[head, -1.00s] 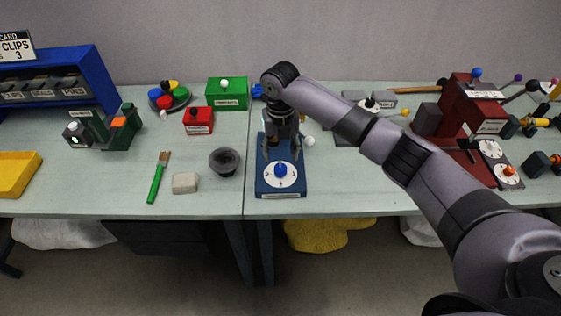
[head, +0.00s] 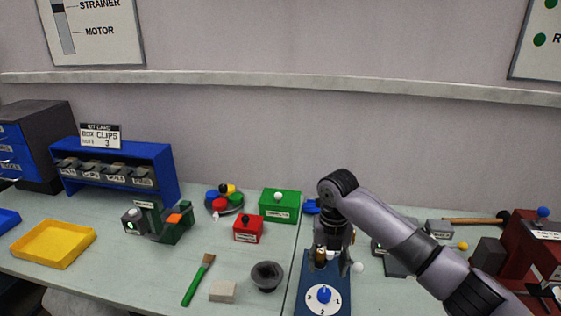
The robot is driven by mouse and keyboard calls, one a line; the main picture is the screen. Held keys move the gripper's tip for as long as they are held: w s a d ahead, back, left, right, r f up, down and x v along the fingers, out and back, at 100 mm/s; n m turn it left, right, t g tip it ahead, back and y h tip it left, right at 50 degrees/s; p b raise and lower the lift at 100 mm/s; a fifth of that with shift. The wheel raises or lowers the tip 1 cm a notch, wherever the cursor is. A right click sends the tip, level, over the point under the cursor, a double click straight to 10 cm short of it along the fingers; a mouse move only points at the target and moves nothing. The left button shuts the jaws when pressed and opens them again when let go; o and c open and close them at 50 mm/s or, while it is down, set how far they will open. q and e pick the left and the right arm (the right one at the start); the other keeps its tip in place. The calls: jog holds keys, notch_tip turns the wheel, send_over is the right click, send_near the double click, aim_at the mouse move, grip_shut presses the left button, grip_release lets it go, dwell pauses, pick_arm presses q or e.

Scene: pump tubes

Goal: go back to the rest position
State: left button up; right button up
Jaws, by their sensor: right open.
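My right arm reaches in from the lower right. My right gripper (head: 333,262) points down over the back part of the blue base (head: 341,299), behind its white dial with a blue knob (head: 324,294). Its fingers are apart, with a small brown and gold piece (head: 320,257) showing close to them. I cannot tell whether the fingers touch that piece. My left gripper is not in the picture.
Red (head: 248,230) and green (head: 280,205) boxes stand behind. A red machine (head: 530,250) stands right. The wall is behind the table.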

jog(key=s+a+f+m, duration=0.2)
jog(key=s+f, duration=0.1)
jog(key=s+a+f+m+y, duration=0.1)
jog(key=s+a+f+m, duration=0.1)
jog(key=s+f, duration=0.1)
jog(key=s+a+f+m, duration=0.2)
jog(key=s+a+f, duration=0.1)
jog(key=shift+f+y, duration=0.3)
jog(key=shift+y, duration=0.1)
jog(key=s+a+f+m+t+y, duration=0.1)
jog(key=s+f+m+t, duration=0.15)
jog(key=s+m, duration=0.55)
jog(key=s+d+m+t+h, duration=0.1)
jog(key=s+d+m, duration=0.5)
jog(key=s+m, duration=0.25)
jog(key=s+d+m+h, duration=0.2)
jog(key=s+d+m, duration=0.4)
jog(key=s+m, duration=0.3)
notch_tip(320, 180, down, 26)
jog(key=w+g+b, duration=0.1)
jog(key=b, duration=0.1)
jog(key=s+d+f+g+b, duration=0.1)
jog(key=s+d+f, duration=0.1)
jog(key=s+f, duration=1.5)
notch_tip(320, 180, down, 3)
jog(key=shift+s+d+r, duration=0.1)
jog(key=shift+s+d, duration=0.15)
jog(key=shift+d, duration=0.15)
